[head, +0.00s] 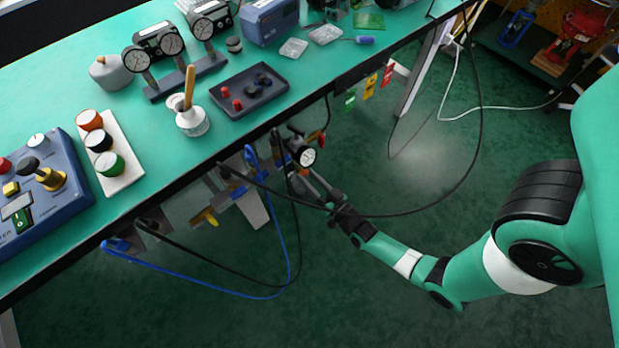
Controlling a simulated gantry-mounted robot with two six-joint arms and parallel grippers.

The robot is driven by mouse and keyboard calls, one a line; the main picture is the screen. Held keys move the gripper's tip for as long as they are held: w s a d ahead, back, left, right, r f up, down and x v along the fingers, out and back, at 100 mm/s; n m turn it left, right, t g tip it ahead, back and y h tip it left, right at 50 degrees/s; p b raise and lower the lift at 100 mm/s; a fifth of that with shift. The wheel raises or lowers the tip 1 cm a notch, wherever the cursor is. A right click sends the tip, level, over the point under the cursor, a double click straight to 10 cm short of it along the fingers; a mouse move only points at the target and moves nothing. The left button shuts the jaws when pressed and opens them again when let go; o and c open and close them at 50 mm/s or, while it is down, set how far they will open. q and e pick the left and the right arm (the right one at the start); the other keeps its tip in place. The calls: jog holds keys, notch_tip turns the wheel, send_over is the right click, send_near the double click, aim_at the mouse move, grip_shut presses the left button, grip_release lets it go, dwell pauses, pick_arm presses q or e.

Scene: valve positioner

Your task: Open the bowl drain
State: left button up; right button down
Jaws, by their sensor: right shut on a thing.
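My right gripper (312,184) reaches in from the right to the air-fitting assembly hanging below the bench's front edge. Its jaws are shut on a small part just under the round white-faced gauge (307,156). The part appears to be the bowl drain at the bottom of the filter, but the fingers and the small scale hide it. I cannot tell whether the drain is turned. My left gripper is not in view.
The green bench (150,95) fills the upper left, with a blue calibrator box (50,205) and a dark tray (262,100) on it. A blue hose (215,290) and black hoses hang below. A yellow-handled valve (205,217) is left of my gripper. The floor is open.

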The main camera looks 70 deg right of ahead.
jog(key=m, duration=1.3)
jog(key=shift+m, duration=0.4)
jog(key=shift+c, duration=2)
grip_release()
jog(key=shift+s+a, duration=0.1)
jog(key=shift+s, duration=0.05)
